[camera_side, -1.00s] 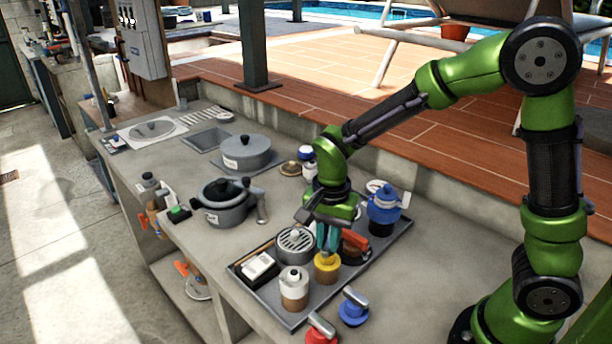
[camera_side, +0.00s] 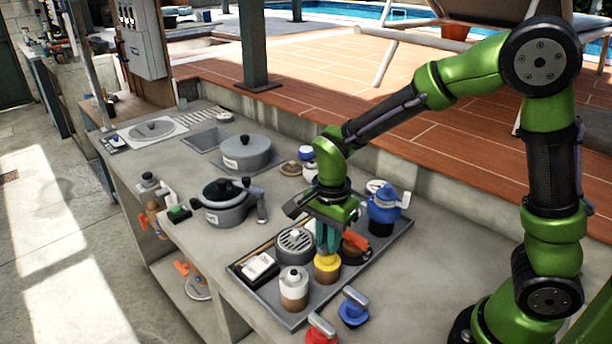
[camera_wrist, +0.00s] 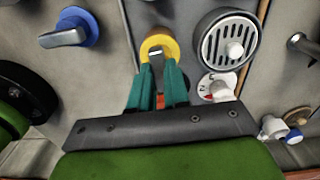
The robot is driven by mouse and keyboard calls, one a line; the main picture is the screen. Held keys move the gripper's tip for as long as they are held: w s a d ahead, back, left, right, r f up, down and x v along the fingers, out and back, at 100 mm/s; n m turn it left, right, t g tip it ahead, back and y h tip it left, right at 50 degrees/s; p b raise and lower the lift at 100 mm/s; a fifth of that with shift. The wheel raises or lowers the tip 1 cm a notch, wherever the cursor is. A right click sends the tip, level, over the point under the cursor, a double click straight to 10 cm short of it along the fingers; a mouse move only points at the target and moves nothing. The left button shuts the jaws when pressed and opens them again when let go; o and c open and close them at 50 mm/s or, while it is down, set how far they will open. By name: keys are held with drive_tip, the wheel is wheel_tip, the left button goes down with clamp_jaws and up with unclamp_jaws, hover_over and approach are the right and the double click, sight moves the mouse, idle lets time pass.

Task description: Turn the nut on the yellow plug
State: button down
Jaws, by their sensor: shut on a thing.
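The yellow plug (camera_side: 327,268) stands on the grey tray (camera_side: 285,318), upright, near the tray's front edge. It also shows in the wrist view as a yellow ring (camera_wrist: 148,45) with a grey centre. My gripper (camera_side: 327,246) points down from above onto the plug's top. In the wrist view its teal fingertips (camera_wrist: 157,62) are closed in on the small grey nut (camera_wrist: 156,54) at the plug's centre. The fingers hide most of the nut.
Blue (camera_side: 353,308) and red (camera_side: 321,329) handled valves sit in front of the tray. Grey pots (camera_side: 226,205) stand behind left.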

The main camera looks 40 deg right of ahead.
drive_tip(key=c, duration=1.1)
unclamp_jaws()
wheel_tip(320, 180, up, 17)
drive_tip(key=shift+f, duration=0.1)
